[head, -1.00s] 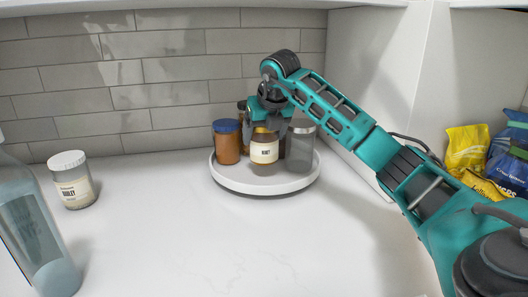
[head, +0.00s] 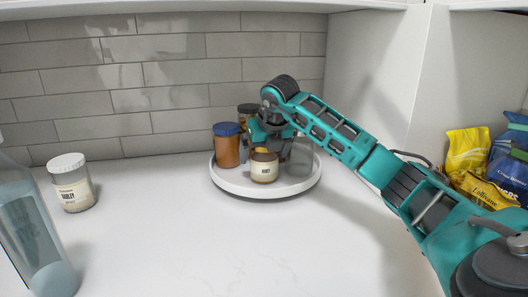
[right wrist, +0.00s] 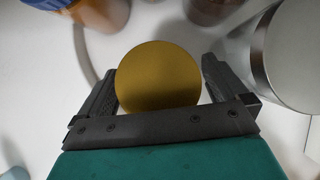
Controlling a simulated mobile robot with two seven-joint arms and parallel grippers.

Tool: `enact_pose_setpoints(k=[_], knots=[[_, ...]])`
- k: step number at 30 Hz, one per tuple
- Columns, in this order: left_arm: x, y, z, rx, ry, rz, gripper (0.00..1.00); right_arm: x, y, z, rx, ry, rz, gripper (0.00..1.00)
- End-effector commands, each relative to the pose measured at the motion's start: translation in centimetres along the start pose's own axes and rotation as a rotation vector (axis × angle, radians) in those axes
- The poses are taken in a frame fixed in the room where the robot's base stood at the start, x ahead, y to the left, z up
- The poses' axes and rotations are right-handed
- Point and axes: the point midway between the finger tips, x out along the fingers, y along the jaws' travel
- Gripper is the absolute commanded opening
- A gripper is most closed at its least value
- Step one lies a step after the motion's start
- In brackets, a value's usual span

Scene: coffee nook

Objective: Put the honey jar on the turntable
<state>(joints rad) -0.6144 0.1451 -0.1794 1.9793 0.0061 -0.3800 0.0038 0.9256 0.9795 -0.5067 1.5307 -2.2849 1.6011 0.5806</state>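The honey jar (head: 264,169), a small jar with a cream label and a gold lid, stands upright near the front middle of the white round turntable (head: 238,187). In the right wrist view its round gold lid (right wrist: 159,78) lies between the two fingers. My right gripper (head: 270,140) is over the turntable, just above and behind the jar. It also shows in the right wrist view (right wrist: 160,85), its fingers spread on either side of the lid with a narrow gap at the right. My left gripper is not in view.
On the turntable a blue-lidded brown jar (head: 227,146) stands left, a dark-lidded jar (head: 247,112) behind, and a grey canister (head: 300,158) close right. A barley jar (head: 73,183) and a glass bottle (head: 36,235) stand left. The middle counter is clear.

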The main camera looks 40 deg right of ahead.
Motion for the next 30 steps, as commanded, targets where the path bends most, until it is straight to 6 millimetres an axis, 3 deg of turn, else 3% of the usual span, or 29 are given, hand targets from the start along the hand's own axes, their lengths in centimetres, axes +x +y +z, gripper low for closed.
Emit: enact_pose_setpoints(k=[10, 22, 30], knots=[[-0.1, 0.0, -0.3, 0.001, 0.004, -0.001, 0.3, -1.2, 0.0, 0.3, 0.0, -0.002, 0.001, 1.0], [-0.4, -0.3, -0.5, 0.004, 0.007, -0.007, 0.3, -9.4, 0.0, 0.3, -0.001, -0.004, 0.001, 1.0], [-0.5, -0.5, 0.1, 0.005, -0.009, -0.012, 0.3, -12.1, 0.0, 0.2, 0.0, 0.0, 0.0, 1.0]])
